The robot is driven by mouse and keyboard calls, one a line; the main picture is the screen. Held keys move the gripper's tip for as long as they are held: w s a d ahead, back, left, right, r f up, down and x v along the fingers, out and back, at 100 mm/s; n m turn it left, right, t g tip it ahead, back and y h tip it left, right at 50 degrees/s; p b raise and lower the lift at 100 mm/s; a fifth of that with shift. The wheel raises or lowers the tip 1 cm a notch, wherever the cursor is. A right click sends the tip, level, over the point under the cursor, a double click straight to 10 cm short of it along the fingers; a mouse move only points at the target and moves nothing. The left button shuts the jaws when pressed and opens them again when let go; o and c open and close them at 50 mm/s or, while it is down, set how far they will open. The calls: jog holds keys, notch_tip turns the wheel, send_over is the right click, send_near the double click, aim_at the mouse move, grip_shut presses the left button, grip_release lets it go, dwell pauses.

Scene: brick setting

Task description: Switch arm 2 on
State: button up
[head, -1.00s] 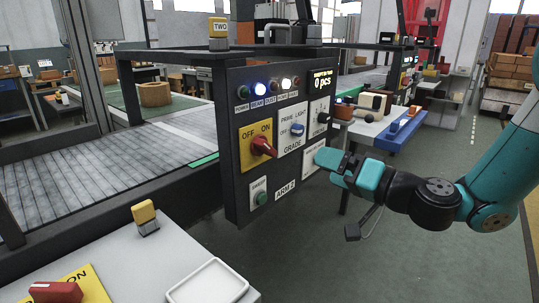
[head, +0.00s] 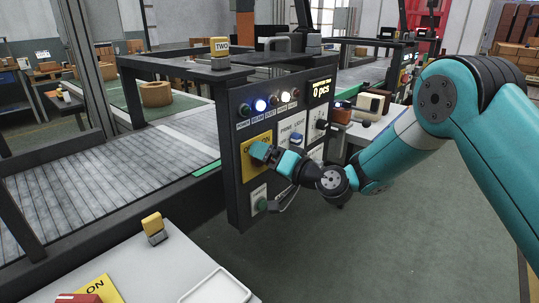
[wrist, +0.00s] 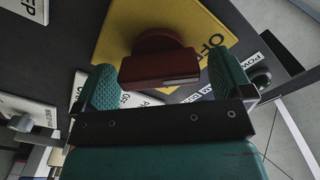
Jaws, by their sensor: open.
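The dark control panel (head: 238,190) stands at the end of the conveyor, with a yellow OFF/ON plate (head: 258,139) on it. My gripper (head: 262,153) is in front of this plate and hides its switch in the head view. In the wrist view, the red rotary knob (wrist: 158,66) sits on the yellow plate (wrist: 118,30), with OFF readable to its right. My open gripper (wrist: 160,75) has one finger on each side of the knob's handle, with gaps visible. The ON word is hidden in the wrist view.
A green button (head: 262,204) is below my gripper. Another red switch (head: 78,298) is on the white table at lower left. A yellow TWO block (head: 220,46) stands above the conveyor.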

jog(key=c, duration=0.9)
jog(key=shift+m, duration=0.3)
jog(key=m+p, duration=0.1)
jog(key=m, duration=0.3)
jog(key=shift+w+d+f, duration=0.1)
jog(key=m+p, duration=0.2)
jog(key=m, duration=0.3)
jog(key=shift+f, duration=0.1)
jog(key=m+p, duration=0.2)
jog(key=m, duration=0.2)
jog(key=shift+f, duration=0.15)
jog(key=shift+f+m+p, duration=0.2)
jog(key=shift+m+p, duration=0.7)
jog(key=shift+m, duration=1.2)
jog(key=shift+f, duration=0.1)
